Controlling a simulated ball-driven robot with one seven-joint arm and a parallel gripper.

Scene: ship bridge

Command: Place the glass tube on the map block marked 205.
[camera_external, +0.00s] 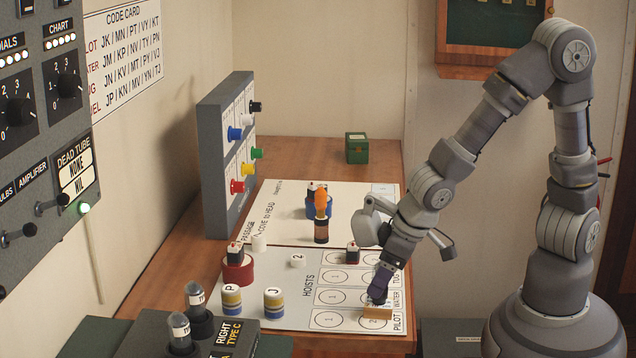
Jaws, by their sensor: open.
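Two clear glass tubes with grey tops, one (195,297) behind the other (179,328), stand upright in dark sockets on a dark box at the bottom left. Their labels are too small to read fully. I cannot make out the number 205 on any block. My gripper (378,298) points down, open, low over the right side of the white chart board, at the pilot and water rows. A small tan block (377,313) lies just below and in front of the fingertips. Whether they touch it is unclear. The tubes are far left of my gripper.
Yellow-and-blue cylinders marked P (231,300) and J (273,303) stand on the white board (290,262). Behind are a red cylinder (238,270), an orange-topped piece (321,203) and a green box (357,148). A grey upright panel (212,165) with coloured knobs borders the left.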

